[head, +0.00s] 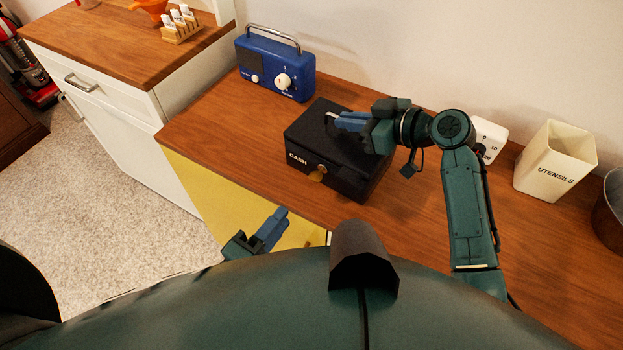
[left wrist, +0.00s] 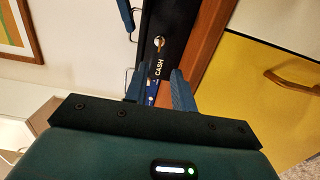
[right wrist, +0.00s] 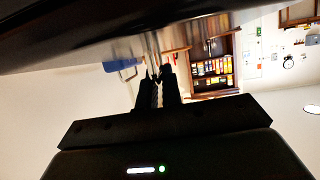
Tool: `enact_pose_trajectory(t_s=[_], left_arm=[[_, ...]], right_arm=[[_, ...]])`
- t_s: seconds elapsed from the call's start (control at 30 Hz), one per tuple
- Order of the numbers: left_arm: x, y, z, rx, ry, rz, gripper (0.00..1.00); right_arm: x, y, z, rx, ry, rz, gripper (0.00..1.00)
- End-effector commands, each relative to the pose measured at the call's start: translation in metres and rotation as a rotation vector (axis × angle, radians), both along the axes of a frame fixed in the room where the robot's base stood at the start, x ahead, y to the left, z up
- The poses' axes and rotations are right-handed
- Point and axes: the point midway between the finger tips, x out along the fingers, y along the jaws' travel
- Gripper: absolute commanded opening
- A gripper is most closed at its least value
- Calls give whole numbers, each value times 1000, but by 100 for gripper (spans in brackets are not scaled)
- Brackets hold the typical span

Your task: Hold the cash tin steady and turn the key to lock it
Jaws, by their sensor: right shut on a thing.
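The black cash tin (head: 325,188) stands on the wooden counter with its CASH label facing my side. A brass-coloured key (head: 317,176) shows at the lock on its front; the lock area also shows in the left wrist view (left wrist: 158,42). My right gripper (head: 335,121) reaches over the lid and is shut on what looks like the tin's handle (head: 330,117). My left gripper (head: 281,219) is open and empty, in front of the counter edge and apart from the key.
A blue radio (head: 275,68) stands behind and left of the tin. A white block with numbers (head: 489,138), a UTENSILS pot (head: 555,160) and a dark round container (head: 610,207) stand to the right. A yellow cupboard front (head: 205,198) drops below the counter edge.

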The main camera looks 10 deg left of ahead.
Motion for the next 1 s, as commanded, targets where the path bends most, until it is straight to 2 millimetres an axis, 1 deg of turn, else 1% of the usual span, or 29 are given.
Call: enact_pose_trajectory(t_s=[0.4, 0.53, 0.7, 1.0], left_arm=[[72, -35, 2, -2, -4, -1, 26], [88, -43, 1, -1, -3, -2, 26], [99, -49, 1, -1, -2, -2, 26], [101, -50, 0, 0, -1, -2, 26]], right_arm=[[0, 0, -1, -1, 2, 0, 0], [0, 0, -1, -1, 2, 0, 0], [0, 0, -1, -1, 2, 0, 0], [0, 0, -1, -1, 2, 0, 0]])
